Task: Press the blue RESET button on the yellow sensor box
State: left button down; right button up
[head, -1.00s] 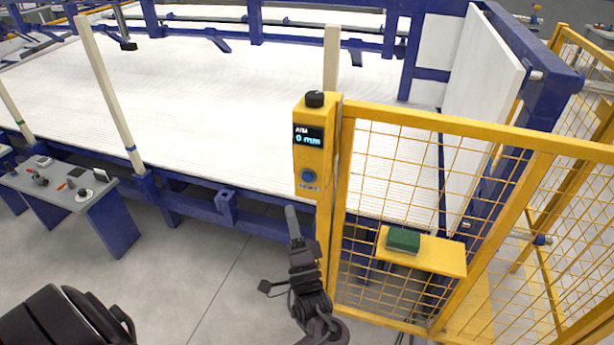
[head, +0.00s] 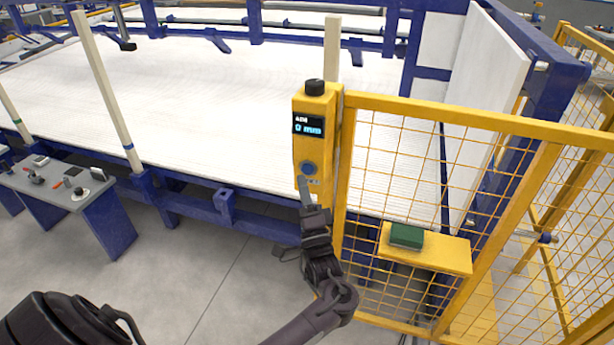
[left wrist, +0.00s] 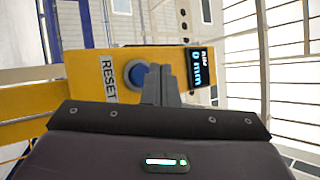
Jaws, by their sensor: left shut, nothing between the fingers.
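The yellow sensor box (head: 317,135) stands on a post at the left end of the yellow mesh fence. Its small display reads 0 mm. The blue RESET button (head: 308,168) sits low on its front face. My left gripper (head: 304,181) is shut and empty, with its fingertips just below the button in the head view. In the left wrist view, the blue button (left wrist: 135,76) shows beside the closed fingertips (left wrist: 158,72), between them and the RESET label (left wrist: 109,78). The fingers cover the button's edge; I cannot tell whether they touch it. My right gripper is not in view.
The yellow mesh fence (head: 440,105) runs right from the box. A green block (head: 406,236) sits on a yellow shelf there. A large white bed with a blue frame (head: 229,205) lies behind. A grey bench (head: 50,190) with small items stands left. Floor between is clear.

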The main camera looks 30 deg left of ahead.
pick_arm(q)
jog(key=shift+w+a, duration=0.1)
jog(key=shift+w, duration=0.4)
dwell(1.8)
jog(key=shift+w+a, duration=0.1)
jog(key=shift+w, duration=0.3)
jog(key=shift+w+a+b, duration=0.1)
jog(key=shift+w+b, duration=0.25)
jog(key=shift+b, duration=0.1)
dwell(0.4)
jog(key=shift+r, duration=0.1)
jog(key=shift+s+d+p, duration=0.2)
jog(key=shift+s+p, duration=0.45)
jog(key=shift+s, duration=0.15)
